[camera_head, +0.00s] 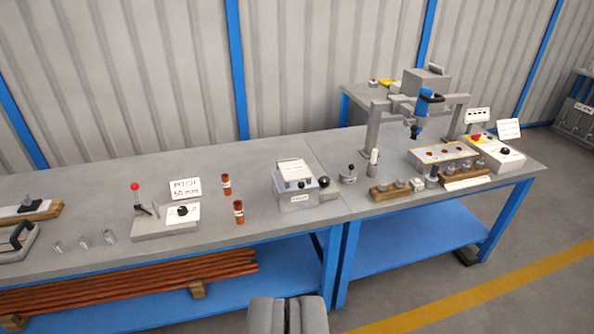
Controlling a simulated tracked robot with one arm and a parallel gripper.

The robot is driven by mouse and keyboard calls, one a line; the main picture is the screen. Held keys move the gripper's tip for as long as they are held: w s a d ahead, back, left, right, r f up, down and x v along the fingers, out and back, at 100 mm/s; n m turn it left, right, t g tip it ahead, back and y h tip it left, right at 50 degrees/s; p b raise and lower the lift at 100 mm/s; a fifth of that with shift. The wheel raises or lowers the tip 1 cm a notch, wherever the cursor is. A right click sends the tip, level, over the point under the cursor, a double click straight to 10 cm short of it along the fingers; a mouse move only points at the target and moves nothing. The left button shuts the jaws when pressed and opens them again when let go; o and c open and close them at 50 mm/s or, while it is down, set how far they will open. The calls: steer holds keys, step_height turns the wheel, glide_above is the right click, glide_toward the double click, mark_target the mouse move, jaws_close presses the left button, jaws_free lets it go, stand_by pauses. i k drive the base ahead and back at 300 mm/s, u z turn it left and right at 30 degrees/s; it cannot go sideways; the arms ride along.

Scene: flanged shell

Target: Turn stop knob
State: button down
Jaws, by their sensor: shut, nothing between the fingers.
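A black knob (183,210) sits on a white dial plate on a low grey base (165,225), on the left part of the bench. Another black knob (505,151) sits on a grey control box (495,158) at the far right, beside a red button on a yellow patch. No label that I can read says which is the stop knob. My gripper (288,312) shows at the bottom middle, its two grey fingers together and empty. It is in front of the bench, apart from both knobs.
A grey bench (110,260) spans the view. A red-ball lever (135,187), a "PITCH 50 mm" sign (186,187) and two brown cylinders stand near the left knob. A grey box (296,182) is mid-bench. A blue tool (424,100) hangs from a gantry at right.

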mark_target(324, 181)
steer(key=u, duration=0.65)
steer(key=i, duration=2.25)
steer(key=z, duration=0.95)
steer(key=i, duration=0.5)
steer(key=z, duration=0.35)
